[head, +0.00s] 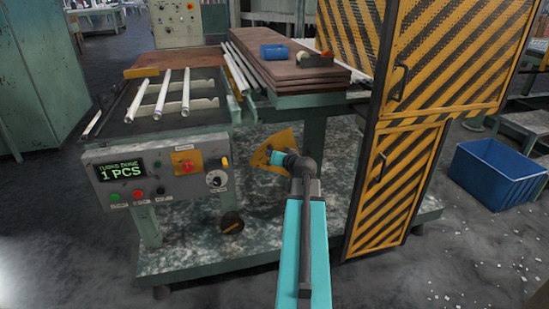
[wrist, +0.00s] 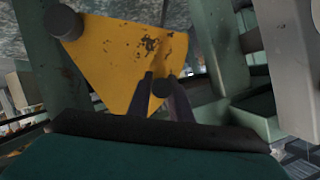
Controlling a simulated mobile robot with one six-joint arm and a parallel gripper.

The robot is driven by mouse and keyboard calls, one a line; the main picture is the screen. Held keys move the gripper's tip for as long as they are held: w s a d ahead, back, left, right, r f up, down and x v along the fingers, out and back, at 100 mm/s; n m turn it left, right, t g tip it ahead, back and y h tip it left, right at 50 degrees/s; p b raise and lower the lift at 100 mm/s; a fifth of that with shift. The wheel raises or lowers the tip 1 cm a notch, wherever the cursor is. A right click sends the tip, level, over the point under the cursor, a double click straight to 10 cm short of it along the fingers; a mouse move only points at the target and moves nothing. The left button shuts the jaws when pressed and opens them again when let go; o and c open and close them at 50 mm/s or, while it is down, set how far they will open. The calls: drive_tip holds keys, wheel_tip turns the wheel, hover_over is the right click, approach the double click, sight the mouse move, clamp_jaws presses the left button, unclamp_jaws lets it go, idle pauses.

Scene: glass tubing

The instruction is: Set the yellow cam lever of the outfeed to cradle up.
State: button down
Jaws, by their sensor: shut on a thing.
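The yellow cam lever (head: 284,138) is a worn, roughly triangular yellow plate below the bench, right of the control panel. In the wrist view the yellow plate (wrist: 115,48) fills the upper middle, with a dark round boss (wrist: 63,22) at its upper left corner. In the head view my wrist hides part of the lever. The cradle (head: 150,104) holds several white tubes (head: 163,95).
The control panel (head: 160,180) has a display reading 1 PCS, a red rotary switch (head: 185,162) and buttons. A striped yellow-black guard (head: 395,165) stands close on the right. Brown boards (head: 285,65) lie above. A blue crate (head: 500,175) is on the floor at right.

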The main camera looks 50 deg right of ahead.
drive_tip(key=shift+w+r, duration=0.1)
drive_tip(key=shift+w, duration=0.05)
drive_tip(key=c, duration=1.6)
unclamp_jaws()
drive_tip(key=b+v, duration=0.2)
drive_tip(key=v, duration=0.6)
drive_tip(key=shift+s, duration=0.25)
drive_tip(key=b, duration=0.5)
drive_tip(key=shift+s, duration=0.1)
